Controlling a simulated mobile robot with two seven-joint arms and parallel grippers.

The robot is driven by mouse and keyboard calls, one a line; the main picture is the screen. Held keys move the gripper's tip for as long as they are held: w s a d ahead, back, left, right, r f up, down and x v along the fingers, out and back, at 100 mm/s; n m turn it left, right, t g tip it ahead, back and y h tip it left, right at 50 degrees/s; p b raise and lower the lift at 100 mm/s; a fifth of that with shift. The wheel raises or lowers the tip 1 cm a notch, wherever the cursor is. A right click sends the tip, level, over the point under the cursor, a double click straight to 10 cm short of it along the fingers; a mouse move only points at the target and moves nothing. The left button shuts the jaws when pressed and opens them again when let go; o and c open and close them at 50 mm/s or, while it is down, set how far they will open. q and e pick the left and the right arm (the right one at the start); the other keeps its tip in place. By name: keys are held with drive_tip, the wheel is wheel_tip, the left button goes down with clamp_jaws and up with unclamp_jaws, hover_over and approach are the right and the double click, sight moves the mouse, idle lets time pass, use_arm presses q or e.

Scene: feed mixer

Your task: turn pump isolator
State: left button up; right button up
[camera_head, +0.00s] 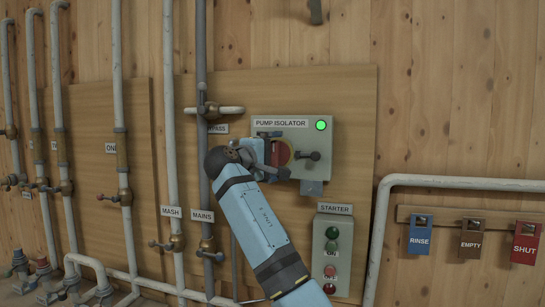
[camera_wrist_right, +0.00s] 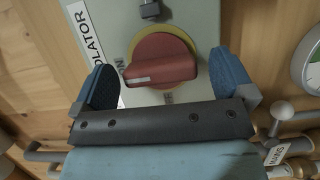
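The pump isolator (camera_head: 318,137) is a grey box on the wooden panel, with a lit green lamp (camera_head: 321,125) at its upper right. Its red rotary handle (camera_wrist_right: 161,60) sits on a yellow disc; in the head view the handle (camera_head: 282,153) is partly hidden by my right gripper (camera_head: 277,150). In the right wrist view my right gripper (camera_wrist_right: 166,80) is open, with blue fingers on either side of the handle. Gaps show between the fingers and the handle. The handle's white mark points left in that view, near lettering partly hidden. My left gripper is not in view.
A starter box (camera_head: 332,250) with green and red buttons is mounted below the isolator. Pipes with valves run up the wall at left. A pale pipe (camera_head: 455,182) and hanging tags, RINSE (camera_head: 421,235), EMPTY (camera_head: 470,240) and SHUT (camera_head: 525,243), are at right.

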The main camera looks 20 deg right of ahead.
drive_tip(key=b+v, duration=0.2)
drive_tip(key=v, duration=1.2)
drive_tip(key=shift+d, duration=0.1)
